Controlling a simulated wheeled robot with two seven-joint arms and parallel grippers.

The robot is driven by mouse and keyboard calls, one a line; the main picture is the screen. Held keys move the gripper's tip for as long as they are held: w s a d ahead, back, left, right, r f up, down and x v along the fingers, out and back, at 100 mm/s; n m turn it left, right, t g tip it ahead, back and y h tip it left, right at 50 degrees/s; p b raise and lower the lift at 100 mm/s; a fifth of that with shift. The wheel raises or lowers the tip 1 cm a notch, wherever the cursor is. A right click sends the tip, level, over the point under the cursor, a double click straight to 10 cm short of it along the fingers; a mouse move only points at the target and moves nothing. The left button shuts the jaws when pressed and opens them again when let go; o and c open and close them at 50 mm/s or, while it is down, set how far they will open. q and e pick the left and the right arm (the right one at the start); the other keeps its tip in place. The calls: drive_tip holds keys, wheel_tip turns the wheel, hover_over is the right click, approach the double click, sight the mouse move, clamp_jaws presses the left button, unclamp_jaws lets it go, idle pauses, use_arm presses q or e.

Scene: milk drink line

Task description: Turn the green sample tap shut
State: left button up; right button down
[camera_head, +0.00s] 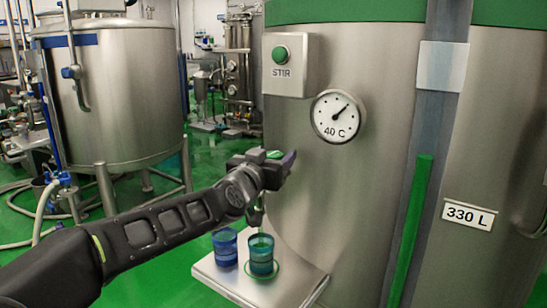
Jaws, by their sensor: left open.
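The green sample tap (274,154) is on the front of the big steel tank, mostly hidden behind my left gripper; only a bit of green shows between the dark fingers. My left gripper (268,162) is open at the tap; I cannot tell whether its fingers touch the handle. A metal spout (257,212) shows below the gripper, above a green cup (261,254). The green cup stands on a steel shelf (240,288), within a green ring. My right gripper is not in view.
A blue cup (225,246) stands on the shelf left of the green cup. On the tank (380,200) are a STIR button box (291,65), a 40 C dial (338,116) and a green level tube (409,230). Another steel tank (115,95) stands behind left.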

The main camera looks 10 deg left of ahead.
use_arm(q)
drive_tip(key=shift+c, duration=0.4)
clamp_jaws()
idle(0.4)
